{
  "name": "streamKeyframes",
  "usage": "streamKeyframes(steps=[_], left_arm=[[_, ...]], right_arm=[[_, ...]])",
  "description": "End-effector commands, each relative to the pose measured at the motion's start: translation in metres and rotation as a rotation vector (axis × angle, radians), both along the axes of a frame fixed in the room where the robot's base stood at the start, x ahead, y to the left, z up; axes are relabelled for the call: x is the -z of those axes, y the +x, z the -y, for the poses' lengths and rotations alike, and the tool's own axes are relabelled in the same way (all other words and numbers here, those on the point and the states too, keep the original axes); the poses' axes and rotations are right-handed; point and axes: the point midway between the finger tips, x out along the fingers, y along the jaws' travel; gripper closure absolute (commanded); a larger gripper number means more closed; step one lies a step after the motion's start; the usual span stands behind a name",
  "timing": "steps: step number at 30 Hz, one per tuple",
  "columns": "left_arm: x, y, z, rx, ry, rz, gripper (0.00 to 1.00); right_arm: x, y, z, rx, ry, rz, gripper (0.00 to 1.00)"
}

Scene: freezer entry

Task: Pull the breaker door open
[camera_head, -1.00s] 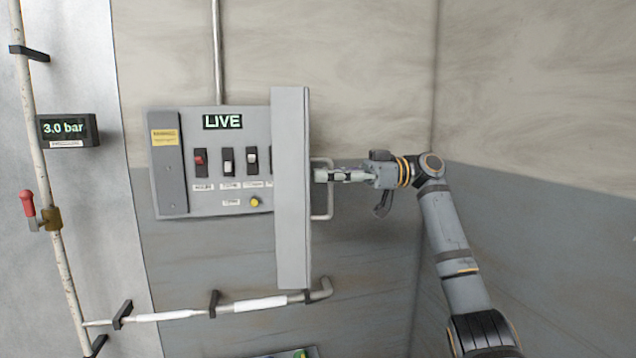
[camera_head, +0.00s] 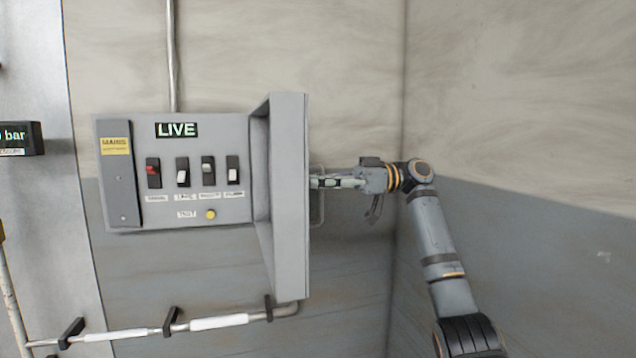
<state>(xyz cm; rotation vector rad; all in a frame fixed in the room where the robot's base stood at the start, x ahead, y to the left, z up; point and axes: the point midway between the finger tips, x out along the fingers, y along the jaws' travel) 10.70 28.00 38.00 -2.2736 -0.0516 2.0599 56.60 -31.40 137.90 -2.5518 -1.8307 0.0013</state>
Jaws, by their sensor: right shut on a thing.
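The breaker door (camera_head: 290,195) is a grey panel standing swung out from the right side of the grey breaker panel (camera_head: 130,213). Its inner edge and hinge side show. A thin metal handle (camera_head: 322,212) sits on the door's right, outer face. My right gripper (camera_head: 322,183) is shut on this handle, reaching in from the right. The open panel shows a LIVE display (camera_head: 177,130), a red-topped switch (camera_head: 153,172), several dark switches beside it and a yellow button (camera_head: 211,214). My left gripper is not in view.
A horizontal pipe (camera_head: 220,322) with black brackets runs below the panel, and a vertical conduit (camera_head: 170,60) rises above it. A pressure display (camera_head: 20,138) is cut off at the left edge. The wall corner is close behind my right arm.

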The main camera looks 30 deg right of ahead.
Motion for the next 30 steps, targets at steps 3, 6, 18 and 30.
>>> streamKeyframes(steps=[3, 6, 18, 30], left_arm=[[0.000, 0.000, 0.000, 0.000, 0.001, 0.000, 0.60], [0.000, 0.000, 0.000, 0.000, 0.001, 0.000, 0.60], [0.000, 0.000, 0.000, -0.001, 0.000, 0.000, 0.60], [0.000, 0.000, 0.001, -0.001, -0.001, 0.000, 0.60]], right_arm=[[0.003, -0.001, 0.000, -0.004, -0.007, -0.004, 0.89], [0.003, -0.001, 0.000, -0.003, -0.005, -0.004, 0.81], [0.000, -0.005, 0.016, 0.002, -0.002, -0.002, 0.81], [0.000, -0.035, 0.100, 0.000, 0.000, 0.000, 0.81]])
